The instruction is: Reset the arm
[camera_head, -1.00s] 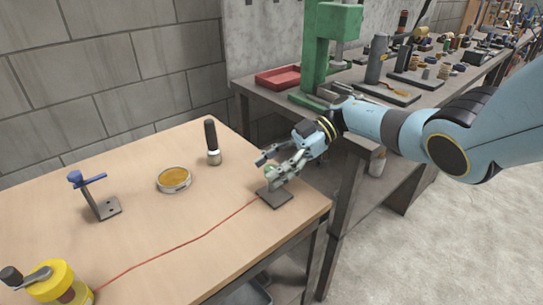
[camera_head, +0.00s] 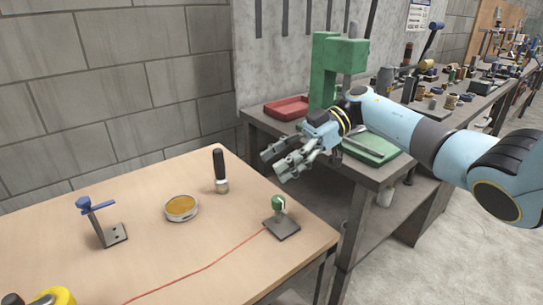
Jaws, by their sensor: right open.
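My right arm (camera_head: 415,132) is light blue and comes in from the right edge. My right gripper (camera_head: 272,166) is open and empty, in the air above the right back part of the wooden table (camera_head: 150,225). Below it, a small post with a rounded green top (camera_head: 278,203) stands upright on a dark square plate (camera_head: 283,228), apart from the fingers. A red line (camera_head: 200,268) runs from the plate toward the lower left. My left gripper does not show.
On the table are a black-handled tool (camera_head: 220,170), a round tin with amber contents (camera_head: 181,208), a blue-topped stand (camera_head: 102,222) and a yellow object (camera_head: 50,297). Behind is a bench with a green press (camera_head: 328,72) and red tray (camera_head: 288,107). Floor at right is clear.

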